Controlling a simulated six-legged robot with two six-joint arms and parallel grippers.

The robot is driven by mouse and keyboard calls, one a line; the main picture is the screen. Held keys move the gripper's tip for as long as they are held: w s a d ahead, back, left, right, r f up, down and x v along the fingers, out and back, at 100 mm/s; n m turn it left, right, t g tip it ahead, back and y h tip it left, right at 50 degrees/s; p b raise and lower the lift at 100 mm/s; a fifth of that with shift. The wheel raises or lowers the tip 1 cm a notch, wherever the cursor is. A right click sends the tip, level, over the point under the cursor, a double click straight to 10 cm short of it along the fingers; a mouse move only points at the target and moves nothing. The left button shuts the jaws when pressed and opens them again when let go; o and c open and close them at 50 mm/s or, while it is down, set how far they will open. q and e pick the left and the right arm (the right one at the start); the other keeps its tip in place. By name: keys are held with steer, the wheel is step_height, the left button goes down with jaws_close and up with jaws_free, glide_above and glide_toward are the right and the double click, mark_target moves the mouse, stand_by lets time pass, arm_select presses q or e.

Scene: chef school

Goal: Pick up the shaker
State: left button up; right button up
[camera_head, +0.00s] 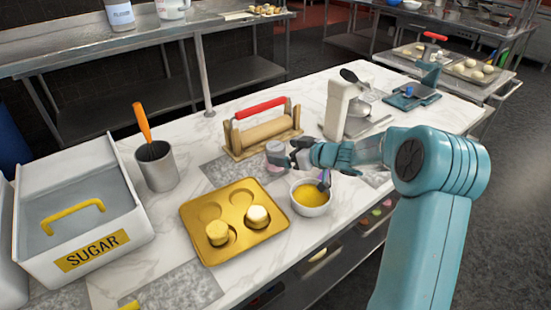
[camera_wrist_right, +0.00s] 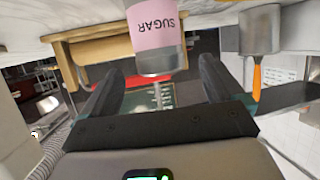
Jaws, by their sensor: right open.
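The shaker (camera_head: 277,153) stands on the marble counter in front of the wooden rack, with a grey metal top. Its pink label reading SUGAR shows upside down in the right wrist view (camera_wrist_right: 155,28). My right gripper (camera_head: 295,151) is open at the shaker's right side, close to its upper part. In the wrist view the two dark fingers of the gripper (camera_wrist_right: 160,80) lie apart on either side of the shaker's metal end. I cannot tell whether either finger touches it. My left gripper is not in view.
A wooden rack with a rolling pin (camera_head: 266,132) is just behind the shaker. A white bowl of yellow liquid (camera_head: 311,209) and a gold mould tray (camera_head: 196,242) are in front. A metal cup (camera_head: 158,173) and a white sugar bin (camera_head: 125,258) stand left.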

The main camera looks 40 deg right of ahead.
mark_target(276, 149)
steer(key=x, duration=0.4)
steer(key=shift+w+f, duration=0.25)
steer(key=shift+w, duration=0.1)
steer(key=shift+s, duration=0.1)
steer(key=c, duration=1.2)
steer(key=shift+o, duration=0.2)
steer(key=shift+r, duration=0.15)
